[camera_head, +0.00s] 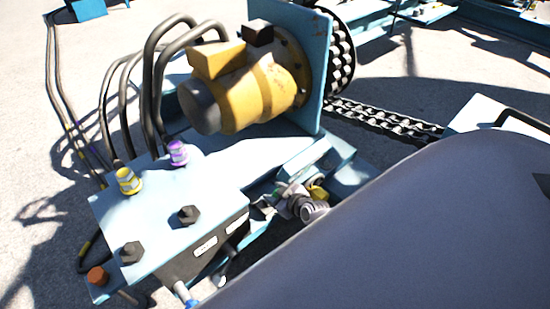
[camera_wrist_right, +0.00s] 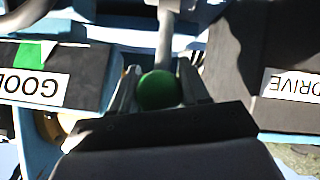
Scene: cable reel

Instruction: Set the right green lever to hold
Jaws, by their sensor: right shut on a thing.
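In the right wrist view, the round green knob (camera_wrist_right: 158,91) of a lever sits between the two fingers of my right gripper (camera_wrist_right: 158,86), which is shut on it. A pale lever rod (camera_wrist_right: 168,35) runs from the knob toward the top of that view. A white DRIVE label (camera_wrist_right: 291,85) is on a dark block to the right of the knob, and a label that seems to read GOOD (camera_wrist_right: 35,84) is to the left. I see no HOLD label. In the head view, a large grey form hides the lever and gripper fingers. My left gripper is not in view.
In the head view, a yellow motor (camera_head: 250,98) stands behind the blue valve block (camera_head: 160,225). Black hoses (camera_head: 150,80) loop beside it. A chain (camera_head: 385,122) runs off to the right. Yellow (camera_head: 128,181) and purple (camera_head: 177,153) fittings stand on the block.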

